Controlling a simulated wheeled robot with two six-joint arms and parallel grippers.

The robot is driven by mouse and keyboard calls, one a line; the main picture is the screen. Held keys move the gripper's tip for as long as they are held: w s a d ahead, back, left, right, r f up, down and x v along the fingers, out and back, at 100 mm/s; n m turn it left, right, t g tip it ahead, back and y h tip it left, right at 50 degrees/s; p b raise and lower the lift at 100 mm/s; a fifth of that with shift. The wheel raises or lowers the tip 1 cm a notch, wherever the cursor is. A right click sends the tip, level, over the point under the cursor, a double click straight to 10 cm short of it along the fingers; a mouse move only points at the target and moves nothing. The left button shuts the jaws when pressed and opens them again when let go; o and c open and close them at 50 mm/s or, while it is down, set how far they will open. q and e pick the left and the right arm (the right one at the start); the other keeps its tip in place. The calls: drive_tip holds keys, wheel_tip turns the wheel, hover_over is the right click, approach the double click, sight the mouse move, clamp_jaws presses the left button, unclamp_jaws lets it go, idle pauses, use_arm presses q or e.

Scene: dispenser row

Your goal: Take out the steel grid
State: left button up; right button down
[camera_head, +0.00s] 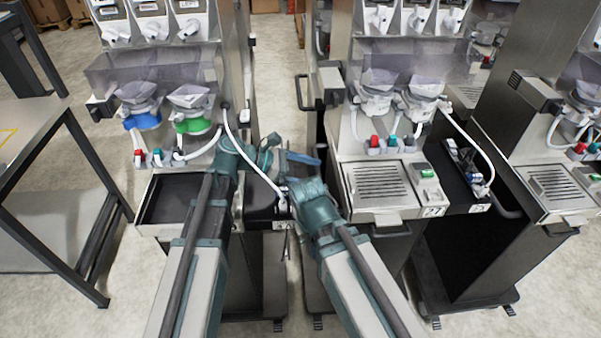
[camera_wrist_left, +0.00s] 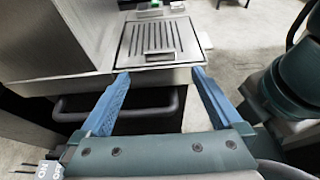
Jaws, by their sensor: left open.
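The steel grid (camera_head: 380,183) is a slotted plate lying in the tray top of the middle dispenser. In the left wrist view the slotted grid (camera_wrist_left: 158,38) lies flat in its steel frame, straight ahead of my left gripper (camera_wrist_left: 160,78). The two blue fingers are apart with nothing between them, short of the tray's front edge. In the head view my left gripper (camera_head: 303,159) shows partly, left of the middle dispenser. My right arm's teal joint shows in front of it, but I see no fingers of the right gripper.
The left dispenser has a dark tray (camera_head: 183,198) with no grid visible. The right dispenser has another slotted grid (camera_head: 556,185). A dark handle bar (camera_wrist_left: 118,108) runs below the left fingers in the wrist view. A metal table (camera_head: 30,125) stands far left.

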sight(349, 180)
use_arm(q)
drive_tip(key=b+x, duration=0.3)
drive_tip(key=x, duration=0.6)
drive_tip(key=shift+d, duration=0.25)
drive_tip(key=c, duration=1.5)
drive_tip(key=shift+c, duration=0.2)
drive_tip(key=shift+r+p, duration=0.25)
drive_tip(key=shift+p, duration=0.05)
drive_tip(key=shift+r+p, duration=0.65)
drive_tip(key=shift+r, duration=0.05)
